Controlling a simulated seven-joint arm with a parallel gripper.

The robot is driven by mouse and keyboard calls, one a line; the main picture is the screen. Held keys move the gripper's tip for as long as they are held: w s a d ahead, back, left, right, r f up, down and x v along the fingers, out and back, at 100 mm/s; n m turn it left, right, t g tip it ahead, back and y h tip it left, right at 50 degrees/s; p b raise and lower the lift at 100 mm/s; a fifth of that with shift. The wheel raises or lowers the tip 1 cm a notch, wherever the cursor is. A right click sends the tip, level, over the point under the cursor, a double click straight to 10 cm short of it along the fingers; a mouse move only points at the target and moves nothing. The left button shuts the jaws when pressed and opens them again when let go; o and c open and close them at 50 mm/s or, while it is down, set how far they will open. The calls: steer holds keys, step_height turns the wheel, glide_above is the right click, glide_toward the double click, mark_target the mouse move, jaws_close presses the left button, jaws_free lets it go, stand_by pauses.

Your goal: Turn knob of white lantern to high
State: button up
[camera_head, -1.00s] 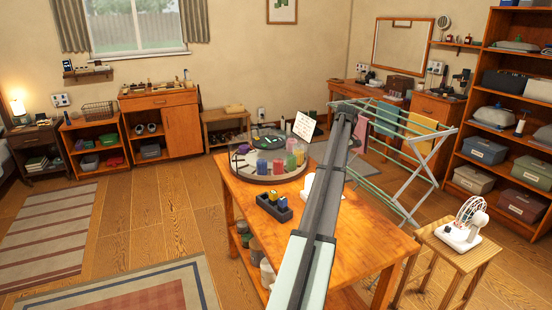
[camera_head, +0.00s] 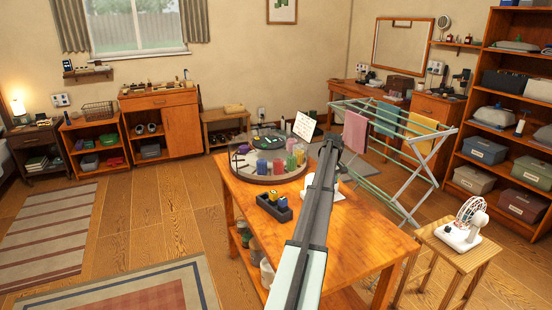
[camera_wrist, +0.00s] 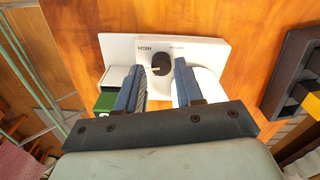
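The white lantern (camera_wrist: 205,52) shows in the wrist view as a pale base panel with a dark round knob (camera_wrist: 161,64) and small lettering; the word at its left reads HIGH, upside down. A light pointer mark is on the knob. My gripper (camera_wrist: 159,72) is open, its two blue-grey fingers apart with the tips on either side of the knob. I cannot tell whether they touch it. In the head view the lantern (camera_head: 341,189) stands on the wooden table (camera_head: 365,235), mostly hidden behind my arm.
A dark tray (camera_head: 275,209) with small coloured items and a round glass-sided tray (camera_head: 237,166) with coloured candles stand left of my arm. A drying rack (camera_head: 400,150) is behind the table. A white fan (camera_head: 467,228) stands on a stool at right.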

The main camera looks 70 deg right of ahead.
steer(key=shift+f, duration=1)
steer(key=n, duration=0.6)
step_height(320, 180, up, 14)
steer(key=w+a+n+t, duration=0.1)
steer(key=w+a+t, duration=0.1)
steer(key=w, duration=0.9)
steer(key=w+a+n+t+h, duration=0.1)
steer(key=w+a+t, duration=0.1)
steer(key=w, duration=0.9)
steer(key=shift+f+t+h, duration=0.3)
steer(key=shift+f+t, duration=0.05)
steer(key=shift+t, duration=0.25)
